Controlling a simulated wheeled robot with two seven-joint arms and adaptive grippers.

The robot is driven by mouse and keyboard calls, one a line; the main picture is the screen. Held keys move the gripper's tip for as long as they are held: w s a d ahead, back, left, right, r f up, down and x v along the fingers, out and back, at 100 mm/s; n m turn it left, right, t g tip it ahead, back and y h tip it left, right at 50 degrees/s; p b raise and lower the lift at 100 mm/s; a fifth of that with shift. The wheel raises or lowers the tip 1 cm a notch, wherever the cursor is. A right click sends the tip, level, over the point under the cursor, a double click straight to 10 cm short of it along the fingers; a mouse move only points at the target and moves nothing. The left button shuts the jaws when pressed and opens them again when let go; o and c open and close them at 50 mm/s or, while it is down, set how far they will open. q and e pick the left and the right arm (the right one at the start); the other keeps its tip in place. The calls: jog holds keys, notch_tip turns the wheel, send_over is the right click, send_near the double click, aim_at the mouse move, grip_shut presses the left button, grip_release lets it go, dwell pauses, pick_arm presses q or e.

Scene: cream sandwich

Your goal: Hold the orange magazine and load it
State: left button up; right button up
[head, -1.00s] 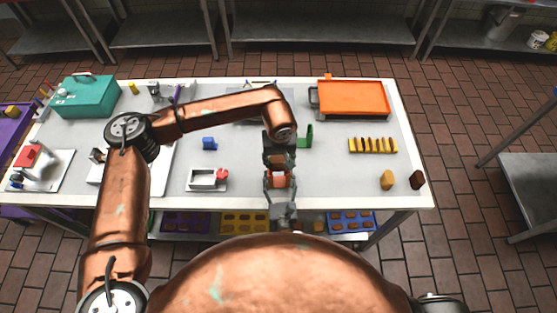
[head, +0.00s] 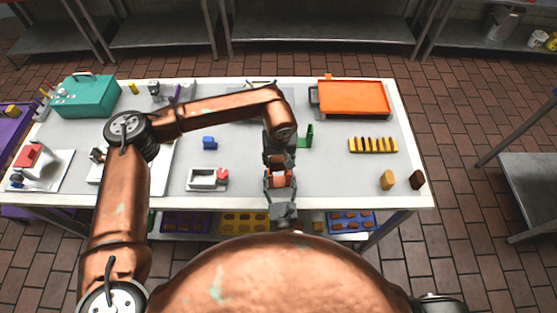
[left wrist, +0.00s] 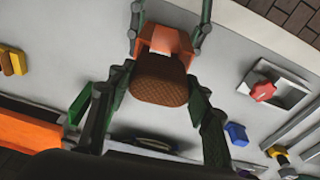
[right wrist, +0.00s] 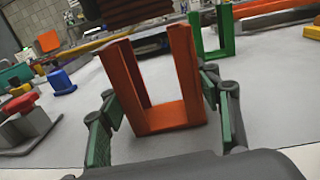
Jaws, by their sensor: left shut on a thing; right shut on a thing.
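The orange magazine (right wrist: 175,116) is an open U-shaped holder, which also shows in the left wrist view (left wrist: 181,41). My right gripper (head: 280,188) is shut on it, one finger at each side. My left gripper (head: 280,163) comes down from above and is shut on a brown, waffle-textured piece (left wrist: 158,82). In the right wrist view dark brown ridged pieces (right wrist: 130,12) show above the magazine's open top. They look close to it; I cannot tell whether they touch. In the head view the fingers mostly hide the brown piece.
A green holder (head: 306,136) stands just beyond the grippers. A white box with a red knob (head: 207,180) and a blue block (head: 209,143) are to the left. A yellow rack (head: 373,146), an orange tray (head: 352,98) and loose brown pieces (head: 387,180) are to the right.

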pick_arm(q)
jog(key=shift+f, duration=1.3)
jog(key=o, duration=1.3)
jog(key=shift+o, duration=0.2)
notch_tip(320, 180, up, 12)
jog(key=s, duration=0.1)
jog(key=shift+s, duration=0.4)
pick_arm(e)
jog(key=o, duration=1.4)
jog(key=shift+c, duration=0.2)
